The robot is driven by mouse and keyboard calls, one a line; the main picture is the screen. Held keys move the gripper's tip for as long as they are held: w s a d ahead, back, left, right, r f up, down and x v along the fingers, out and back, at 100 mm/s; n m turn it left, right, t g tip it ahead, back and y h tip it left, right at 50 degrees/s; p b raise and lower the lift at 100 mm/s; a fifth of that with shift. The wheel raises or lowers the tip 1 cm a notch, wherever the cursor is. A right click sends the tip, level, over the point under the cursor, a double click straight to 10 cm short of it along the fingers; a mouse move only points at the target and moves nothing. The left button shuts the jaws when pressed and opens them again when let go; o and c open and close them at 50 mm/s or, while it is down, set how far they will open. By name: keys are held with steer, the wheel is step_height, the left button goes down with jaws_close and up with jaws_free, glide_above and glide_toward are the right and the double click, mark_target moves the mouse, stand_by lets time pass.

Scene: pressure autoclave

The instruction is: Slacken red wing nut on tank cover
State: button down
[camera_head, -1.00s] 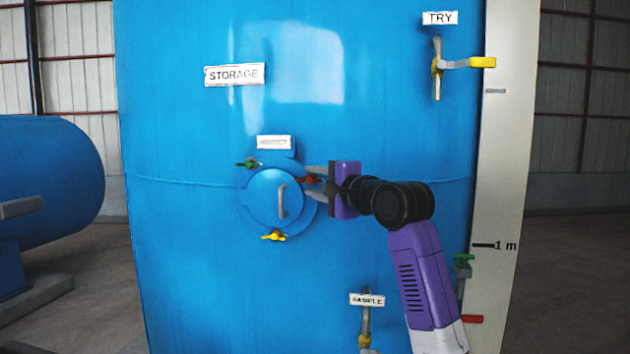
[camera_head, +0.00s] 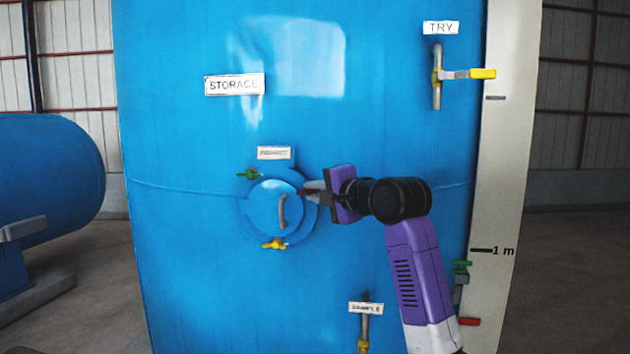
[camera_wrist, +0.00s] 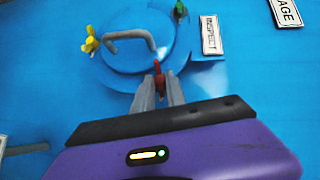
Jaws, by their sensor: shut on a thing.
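The round blue cover (camera_head: 268,208) with a grey bar handle (camera_head: 283,210) sits on the front of the blue tank (camera_head: 300,290). The red wing nut (camera_wrist: 158,80) is at the cover's rim, on its right side in the head view. My gripper (camera_head: 311,192) reaches in from the right and is shut on the red wing nut, its two grey fingers on either side of it in the wrist view (camera_wrist: 158,92). The fingers hide part of the nut. A green wing nut (camera_head: 248,174) and a yellow wing nut (camera_head: 274,245) also sit at the rim.
An INSPECT label (camera_wrist: 211,36) is above the cover. A STORAGE sign (camera_head: 235,84) is higher up. A TRY valve with a yellow-tipped lever (camera_head: 468,74) is at upper right. A SAMPLE valve (camera_head: 364,328) is below, and green and red handles stand at lower right.

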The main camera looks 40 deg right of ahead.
steer(key=shift+r+n+g+p, duration=0.1)
steer(key=shift+n+g+p, duration=0.2)
steer(key=shift+p, duration=0.15)
steer(key=c, duration=1.4)
jaws_free()
steer(key=shift+o, duration=0.2)
steer(key=shift+s, duration=0.1)
steer(key=b+v, duration=0.2)
steer(key=v, duration=0.5)
steer(key=shift+s, duration=0.3)
